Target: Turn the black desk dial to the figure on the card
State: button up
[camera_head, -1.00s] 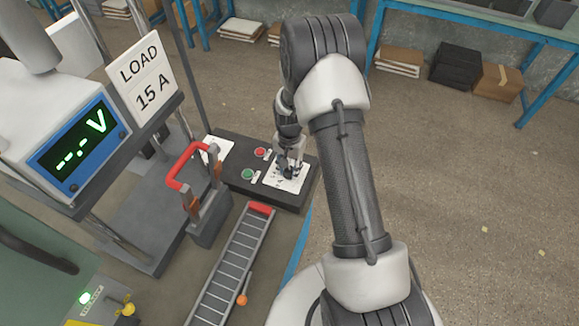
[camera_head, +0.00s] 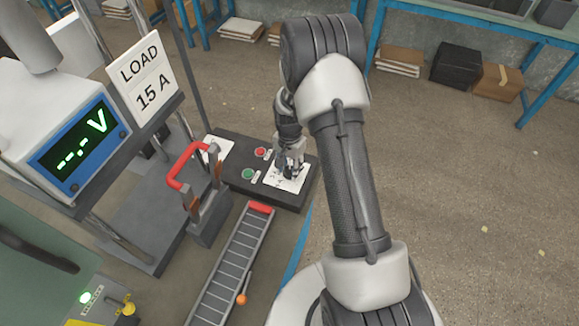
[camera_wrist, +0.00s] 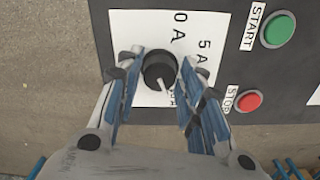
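The black desk dial (camera_wrist: 160,71) sits on a white scale plate (camera_wrist: 150,25) in the wrist view. Its white pointer aims down and slightly right in that view, toward a figure partly covered by my right finger. "0 A" and "5 A" are legible; the other figures are hidden or cut. My gripper (camera_wrist: 161,66) has one finger on each side of the dial, closed in on it. In the head view my gripper (camera_head: 290,168) is over the scale plate (camera_head: 287,179) and hides the dial. The card (camera_head: 142,78) reads "LOAD 15 A".
Green START (camera_wrist: 278,30) and red STOP (camera_wrist: 249,101) buttons sit beside the scale on the same dark panel (camera_head: 235,180). A voltage display (camera_head: 78,147) shows dashes. A red-handled switch (camera_head: 190,166) and a slotted rail (camera_head: 234,265) stand nearby.

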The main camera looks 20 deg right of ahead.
aim_at(289, 169)
jog(key=shift+o, duration=1.4)
notch_tip(289, 169, up, 12)
